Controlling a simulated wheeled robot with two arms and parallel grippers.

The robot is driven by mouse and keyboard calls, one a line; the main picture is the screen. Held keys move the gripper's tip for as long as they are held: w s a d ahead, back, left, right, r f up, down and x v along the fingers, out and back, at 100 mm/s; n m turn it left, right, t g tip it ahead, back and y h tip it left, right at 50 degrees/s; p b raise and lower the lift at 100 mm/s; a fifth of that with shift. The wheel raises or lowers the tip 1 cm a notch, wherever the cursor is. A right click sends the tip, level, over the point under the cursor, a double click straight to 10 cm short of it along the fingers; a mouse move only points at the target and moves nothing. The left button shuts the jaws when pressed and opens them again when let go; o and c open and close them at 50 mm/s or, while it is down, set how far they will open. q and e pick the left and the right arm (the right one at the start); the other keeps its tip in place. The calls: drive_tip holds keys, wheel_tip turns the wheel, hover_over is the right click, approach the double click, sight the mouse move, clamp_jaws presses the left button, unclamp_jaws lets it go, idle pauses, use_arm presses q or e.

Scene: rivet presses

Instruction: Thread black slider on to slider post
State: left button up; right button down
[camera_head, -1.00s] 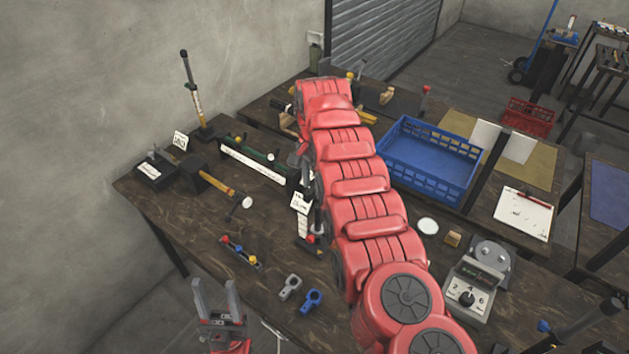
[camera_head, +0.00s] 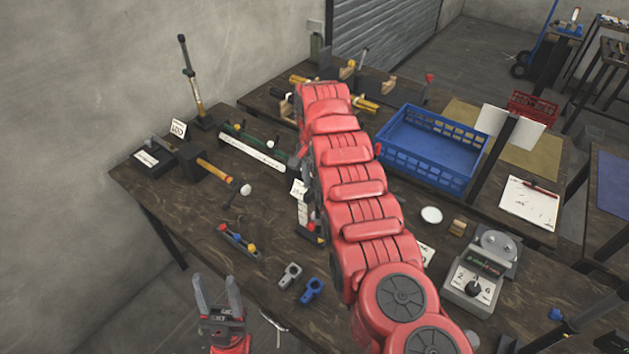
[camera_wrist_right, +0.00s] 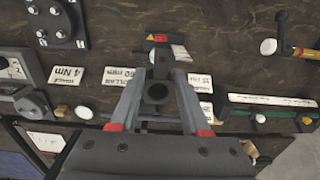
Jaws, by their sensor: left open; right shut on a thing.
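The black slider (camera_wrist_right: 157,92), a dark block with a round hole, is between the fingers of my right gripper (camera_wrist_right: 156,84) in the right wrist view. The gripper is shut on it. In the head view my right arm hides most of this gripper and the slider. An upright post with a white scale (camera_head: 303,213) stands on the bench beside my right arm, partly covered. I cannot tell whether the slider touches a post. My left gripper (camera_head: 218,296) is open and empty, fingers up, near the bench's front edge.
A blue crate (camera_head: 430,148) stands right of my right arm. A mallet (camera_head: 214,171), a tall scaled post (camera_head: 192,80), a grey clamp (camera_head: 290,276) and a blue clamp (camera_head: 312,290) are on the bench to the left. A dial device (camera_head: 482,275) is at the right.

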drive_tip(key=shift+b, duration=0.5)
idle(0.9)
idle(0.8)
drive_tip(key=shift+b, duration=0.6)
drive_tip(key=shift+f, duration=0.1)
drive_tip(key=shift+f, duration=0.35)
drive_tip(key=shift+f+b, duration=2.7)
drive_tip(key=shift+f, duration=2.5)
drive_tip(key=shift+r, duration=0.25)
